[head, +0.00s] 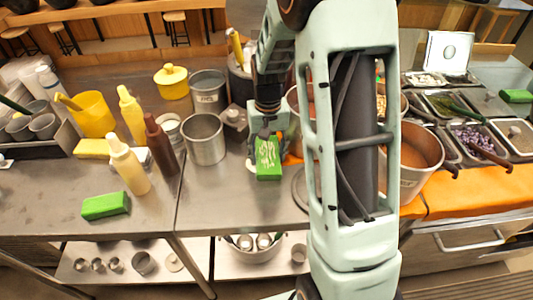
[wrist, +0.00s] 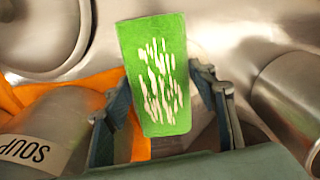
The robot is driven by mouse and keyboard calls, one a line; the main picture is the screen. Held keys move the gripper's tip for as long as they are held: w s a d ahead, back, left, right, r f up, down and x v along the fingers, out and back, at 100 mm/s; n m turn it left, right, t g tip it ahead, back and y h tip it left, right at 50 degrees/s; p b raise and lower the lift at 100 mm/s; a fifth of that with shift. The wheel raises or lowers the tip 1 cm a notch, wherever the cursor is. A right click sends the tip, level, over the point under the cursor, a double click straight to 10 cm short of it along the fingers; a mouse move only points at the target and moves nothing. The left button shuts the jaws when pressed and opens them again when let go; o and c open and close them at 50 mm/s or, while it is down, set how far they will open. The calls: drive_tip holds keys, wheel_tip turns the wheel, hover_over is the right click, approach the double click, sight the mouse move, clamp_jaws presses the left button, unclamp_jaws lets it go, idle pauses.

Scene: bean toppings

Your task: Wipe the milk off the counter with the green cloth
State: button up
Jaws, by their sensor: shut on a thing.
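My gripper (head: 266,142) is shut on a green cloth (head: 268,170), a thick block-like pad, above the metal counter (head: 225,212). In the wrist view the cloth (wrist: 134,62) sits between the two fingers of my gripper (wrist: 164,84), its broad face towards the camera. White streaks mark the middle of that face; they also show in the head view. Whether the cloth touches the counter I cannot tell. I see no clear milk puddle on the counter; my arm and the cloth hide part of it.
A metal pot (head: 204,140) stands left of my gripper, with a brown bottle (head: 161,147) and a cream bottle (head: 128,166) beyond. Another green pad (head: 106,205) lies at the left. A large soup pot (head: 419,160) stands right of my arm. The front counter strip is clear.

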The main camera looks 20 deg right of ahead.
sight(257, 155)
drive_tip(key=shift+w+a, duration=0.25)
drive_tip(key=shift+a, duration=1.05)
drive_tip(key=shift+w+a, duration=0.2)
drive_tip(key=shift+a, duration=1.1)
drive_tip(key=shift+d, duration=1.05)
drive_tip(key=shift+s+d, duration=0.25)
drive_tip(key=shift+d, duration=0.55)
drive_tip(key=shift+s+d, duration=0.2)
drive_tip(key=shift+d, duration=0.55)
